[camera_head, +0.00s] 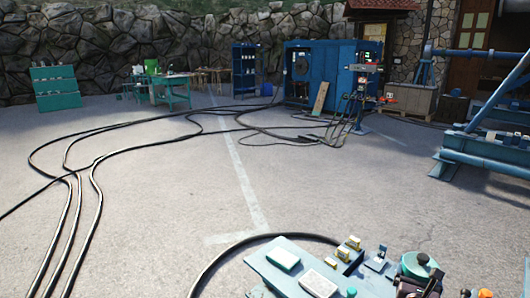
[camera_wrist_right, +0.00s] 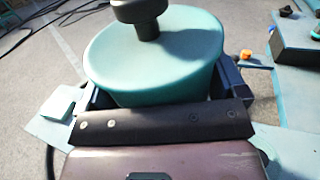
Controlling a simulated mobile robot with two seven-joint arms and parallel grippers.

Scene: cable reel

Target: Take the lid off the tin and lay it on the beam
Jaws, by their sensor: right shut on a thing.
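The round teal lid (camera_head: 415,264) with a dark knob on top is at the bottom right of the head view. In the right wrist view the lid (camera_wrist_right: 150,65) fills the upper middle. My right gripper (camera_head: 430,283) is shut on it; in the wrist view the dark fingers (camera_wrist_right: 163,90) lie on its two sides. The tin cannot be made out apart from the lid, and I cannot tell whether they touch. I cannot tell for sure which surface is the beam. My left gripper is not in view.
A light teal bench top (camera_head: 262,268) at the bottom carries a green-and-white box (camera_head: 283,258), a pale box (camera_head: 318,284), small yellow-topped blocks (camera_head: 348,248) and a small device (camera_head: 376,259). A blue steel frame (camera_head: 485,155) stands at right. Black cables (camera_head: 95,200) cross the open floor.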

